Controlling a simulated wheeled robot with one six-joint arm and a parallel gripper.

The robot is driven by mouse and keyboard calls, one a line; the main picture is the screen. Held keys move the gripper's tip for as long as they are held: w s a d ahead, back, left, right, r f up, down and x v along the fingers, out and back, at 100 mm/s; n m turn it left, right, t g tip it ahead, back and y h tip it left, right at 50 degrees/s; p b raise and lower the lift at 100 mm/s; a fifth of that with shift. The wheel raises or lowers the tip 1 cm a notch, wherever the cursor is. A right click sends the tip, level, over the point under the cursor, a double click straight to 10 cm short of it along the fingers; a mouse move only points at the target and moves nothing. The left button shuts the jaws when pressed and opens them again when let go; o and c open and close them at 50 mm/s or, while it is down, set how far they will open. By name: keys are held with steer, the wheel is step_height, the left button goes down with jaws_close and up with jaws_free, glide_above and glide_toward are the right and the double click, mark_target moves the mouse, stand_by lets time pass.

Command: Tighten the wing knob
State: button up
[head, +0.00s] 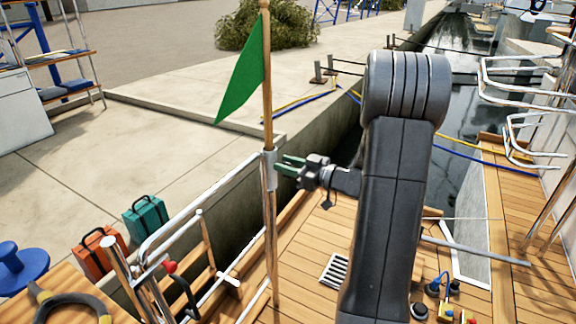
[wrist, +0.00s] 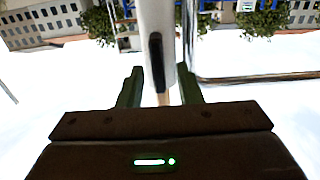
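The black wing knob (wrist: 156,60) shows in the wrist view as an upright bar on a pale metal holder (wrist: 171,75). In the head view the holder (head: 269,168) grips the wooden flagstaff (head: 268,110) at the rail; the knob cannot be made out there. My gripper (head: 280,164) is level with the holder, to its right, with green fingers pointing at it. In the wrist view its fingers (wrist: 160,78) stand apart, one on each side of the knob. I see no finger contact with the knob.
A green flag (head: 245,80) hangs from the staff above. A metal rail (head: 200,203) runs left from the holder. A teal case (head: 147,220) and an orange case (head: 99,252) stand on the quay. Wooden deck (head: 310,235) lies below my arm.

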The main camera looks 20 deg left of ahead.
steer(key=shift+c, duration=0.4)
jaws_close()
steer(key=shift+f+m+b, duration=0.15)
steer(key=shift+m+b, duration=0.25)
steer(key=m+b, duration=0.2)
steer(key=m, duration=0.1)
steer(key=w+m+b, duration=0.1)
steer(key=m+b, duration=0.1)
steer(key=m, duration=0.2)
steer(key=shift+w+d+f, duration=0.1)
steer(key=shift+f, duration=0.1)
steer(key=m, duration=0.5)
steer(key=shift+w+f+m, duration=0.25)
steer(key=shift+m, duration=0.05)
steer(key=shift+w+f+m+p, duration=0.15)
steer(key=shift+m+p, duration=0.15)
steer(key=shift+m, duration=0.45)
steer(key=shift+s+f+m+p, duration=0.1)
steer(key=shift+m+p, duration=0.25)
steer(key=shift+m, duration=0.45)
steer(key=shift+w+f+m+p, duration=0.15)
steer(key=shift+m+p, duration=0.15)
steer(key=shift+m, duration=0.45)
steer(key=shift+s, duration=0.1)
